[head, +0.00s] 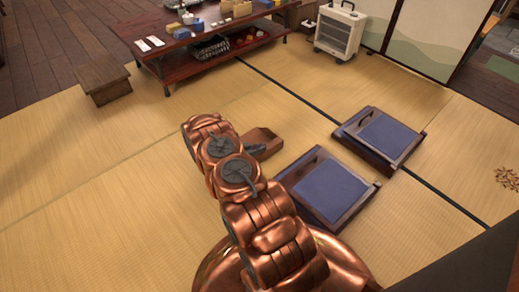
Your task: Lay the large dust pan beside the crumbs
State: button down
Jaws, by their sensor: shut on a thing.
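My copper arm reaches out over the tatami from the bottom middle. My gripper (256,149), small and grey, is partly hidden by the arm's end. It is shut on a brown, open-fronted piece, which looks like the large dust pan (265,136). The pan's near part is hidden by my arm and gripper. I cannot tell whether the pan touches the mat. A cluster of brown bits, which looks like the crumbs (508,179), lies on the tatami at the far right edge, well apart from the pan.
Two low wooden floor seats with blue cushions, one nearer (332,190) and one farther (384,138), stand between pan and crumbs. A low red-brown table (190,62), a wooden stool (103,82) and a white heater (338,30) stand behind. Tatami at left is clear.

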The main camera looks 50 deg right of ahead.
jog(key=c, duration=1.2)
grip_release()
